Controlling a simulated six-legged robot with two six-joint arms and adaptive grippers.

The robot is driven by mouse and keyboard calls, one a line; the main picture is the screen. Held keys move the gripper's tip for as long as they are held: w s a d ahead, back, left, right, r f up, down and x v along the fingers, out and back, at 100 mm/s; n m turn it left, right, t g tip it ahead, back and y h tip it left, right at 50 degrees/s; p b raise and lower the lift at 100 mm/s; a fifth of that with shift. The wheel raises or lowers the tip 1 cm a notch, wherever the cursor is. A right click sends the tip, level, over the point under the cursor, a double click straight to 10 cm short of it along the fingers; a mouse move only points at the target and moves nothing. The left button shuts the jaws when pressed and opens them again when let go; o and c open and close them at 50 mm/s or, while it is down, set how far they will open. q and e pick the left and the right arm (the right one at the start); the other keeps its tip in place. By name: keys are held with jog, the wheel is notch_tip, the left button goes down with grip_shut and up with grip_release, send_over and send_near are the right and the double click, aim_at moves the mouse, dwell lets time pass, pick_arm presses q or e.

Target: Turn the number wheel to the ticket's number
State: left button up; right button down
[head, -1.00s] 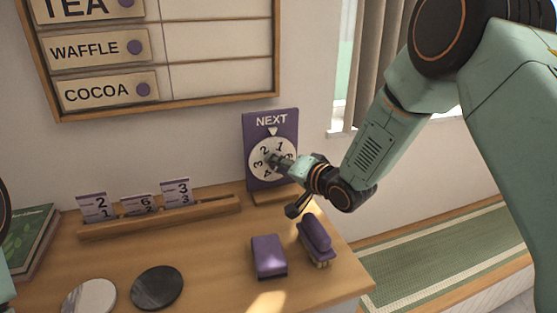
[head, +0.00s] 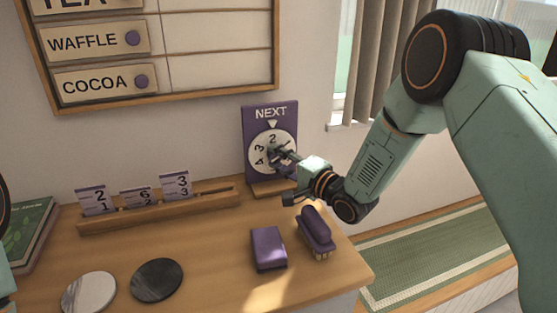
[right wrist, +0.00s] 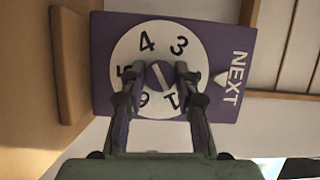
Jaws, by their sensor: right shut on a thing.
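The number wheel (head: 262,165) is a white disc on an upright purple NEXT board (head: 255,115). In the head view its 2 stands at the top under the white pointer, with 3 and 4 down the left. My right gripper (head: 277,154) reaches it from the right. In the right wrist view the gripper (right wrist: 157,75) is shut on the wheel's purple centre knob (right wrist: 160,83), and a finger covers the number beside the pointer. Three tickets stand in a wooden rack (head: 205,205): 2 over 1 (head: 95,198), 6 over 2 (head: 137,197), 3 over 3 (head: 176,185). My left gripper is out of view.
A purple block (head: 268,248) and a purple-backed brush (head: 315,232) lie below my right gripper. A white disc (head: 89,292) and a black disc (head: 157,280) lie at the front. A green book (head: 28,230) is at the left; a menu board (head: 200,95) hangs above.

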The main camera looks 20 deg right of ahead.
jog(key=shift+w+d+r, duration=0.15)
jog(key=shift+d+r, duration=0.05)
jog(key=c, duration=1.1)
grip_release()
jog(key=shift+o, duration=0.6)
jog(key=shift+f, duration=0.2)
jog(key=shift+a, duration=0.1)
jog(key=v, duration=1.2)
